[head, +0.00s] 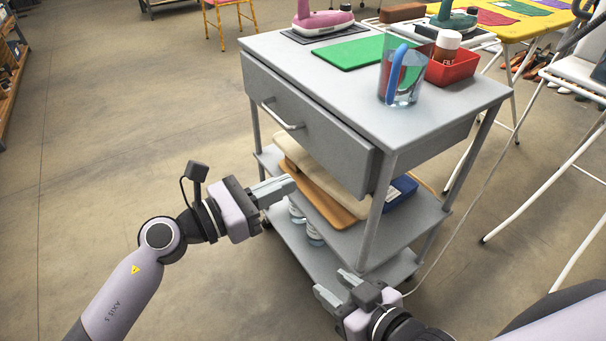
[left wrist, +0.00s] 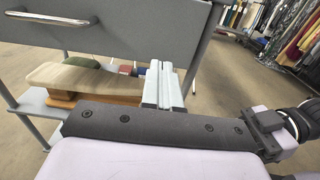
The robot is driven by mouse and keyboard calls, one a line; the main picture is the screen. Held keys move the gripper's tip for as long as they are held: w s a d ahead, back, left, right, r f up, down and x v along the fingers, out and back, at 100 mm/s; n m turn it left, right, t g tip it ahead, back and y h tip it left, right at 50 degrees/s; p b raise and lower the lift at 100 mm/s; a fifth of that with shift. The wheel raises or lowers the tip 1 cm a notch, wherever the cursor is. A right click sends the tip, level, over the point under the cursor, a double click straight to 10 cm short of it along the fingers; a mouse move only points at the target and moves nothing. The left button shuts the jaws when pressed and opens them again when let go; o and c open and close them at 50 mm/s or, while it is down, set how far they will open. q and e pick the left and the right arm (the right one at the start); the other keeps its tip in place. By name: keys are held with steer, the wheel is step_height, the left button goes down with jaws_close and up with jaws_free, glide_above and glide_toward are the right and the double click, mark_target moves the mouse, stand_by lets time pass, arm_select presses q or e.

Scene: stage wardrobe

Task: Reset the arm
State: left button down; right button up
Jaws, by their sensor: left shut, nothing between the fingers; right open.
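My left gripper (head: 284,185) is in front of the grey trolley (head: 418,110), below its drawer (head: 308,125) and beside the shelf. Its fingers are together with nothing between them; the left wrist view also shows the closed fingers (left wrist: 164,88). My right gripper (head: 333,284) is low at the front right of the trolley, with its fingers apart and empty. The drawer front has a metal handle (head: 283,115), which also shows in the left wrist view (left wrist: 48,17). The left gripper is apart from the handle. The drawer front stands slightly proud of the trolley body.
On the trolley top are a green mat (head: 352,52), a glass with a blue object (head: 402,85), a red tray (head: 458,68) and a pink iron (head: 322,20). Boards lie on the middle shelf. White-legged stands (head: 548,165) are at the right; open floor (head: 120,120) is at the left.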

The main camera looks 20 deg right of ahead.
arm_select(q)
steer(key=v, duration=0.4)
steer(key=shift+s+a, duration=0.1)
steer(key=shift+a, duration=0.2)
arm_select(e)
steer(key=shift+s+d+f, duration=0.25)
steer(key=shift+s+f, duration=0.05)
steer(key=shift+f, duration=0.1)
